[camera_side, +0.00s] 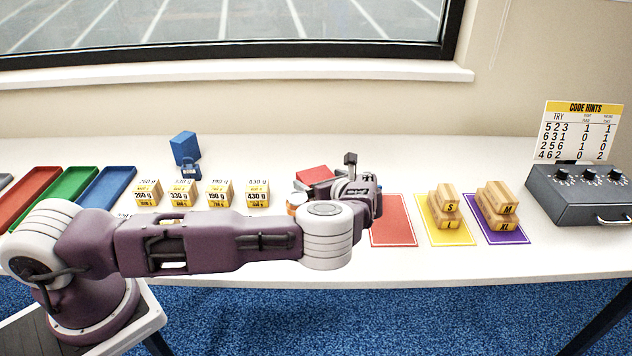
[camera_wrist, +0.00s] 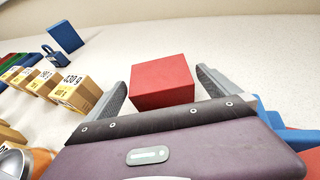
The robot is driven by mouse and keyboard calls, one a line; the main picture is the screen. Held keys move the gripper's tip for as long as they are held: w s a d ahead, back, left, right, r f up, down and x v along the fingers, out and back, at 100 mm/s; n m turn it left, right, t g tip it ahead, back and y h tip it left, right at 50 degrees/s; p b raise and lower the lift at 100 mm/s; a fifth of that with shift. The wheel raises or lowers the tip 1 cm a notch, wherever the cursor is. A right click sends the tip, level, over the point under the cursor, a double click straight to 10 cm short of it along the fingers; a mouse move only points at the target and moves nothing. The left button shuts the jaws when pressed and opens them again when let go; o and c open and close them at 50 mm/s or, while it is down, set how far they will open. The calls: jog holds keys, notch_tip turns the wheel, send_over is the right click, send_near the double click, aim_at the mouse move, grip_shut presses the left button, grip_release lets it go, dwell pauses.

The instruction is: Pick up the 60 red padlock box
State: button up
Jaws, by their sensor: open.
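A plain red box (camera_wrist: 162,82) sits on the white table in the wrist view, between and a little beyond the two fingers of my gripper (camera_wrist: 163,88). The fingers are apart, with nothing clamped between them. In the side view the red box (camera_side: 314,174) shows just left of my gripper (camera_side: 354,188), which partly hides it. I see no padlock on it and no readable number 60. My fingertips are not clear in the side view.
A blue box (camera_side: 184,147) with a blue padlock (camera_side: 189,169) stands at the back left. Several weight-labelled cartons (camera_side: 218,193) are left of my gripper. Red (camera_side: 393,220), yellow and purple mats lie to the right, the latter two bearing wooden blocks. A dial box (camera_side: 585,193) is far right.

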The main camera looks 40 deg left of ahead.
jog(key=x, duration=0.3)
jog(key=shift+c, duration=0.4)
